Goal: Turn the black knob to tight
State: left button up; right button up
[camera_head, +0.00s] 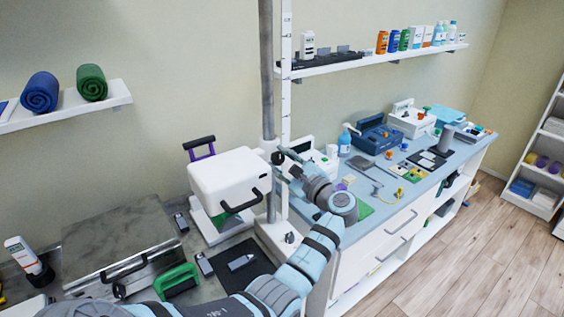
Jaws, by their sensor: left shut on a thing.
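The black knob (277,158) sits on the upright metal post (267,95), just right of the white box. It is small here and partly covered by my gripper. My left gripper (284,157) is at the knob and shut on it, with the arm reaching up from the bottom of the view. Marks showing how tight the knob is cannot be made out. My right gripper is not in view.
A white box with a black handle (225,178) stands left of the post. A white ruled upright (286,75) stands right behind it. The blue counter (420,182) on the right holds several devices and small tools. A grey lidded case (115,240) is at lower left.

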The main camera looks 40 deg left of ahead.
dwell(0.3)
pick_arm(q)
jog(key=o, duration=1.1)
jog(key=shift+a, duration=0.1)
jog(key=shift+o, duration=0.2)
jog(key=v, duration=0.7)
jog(key=shift+d, duration=0.3)
jog(key=shift+a+f, duration=0.1)
jog(key=shift+a, duration=0.05)
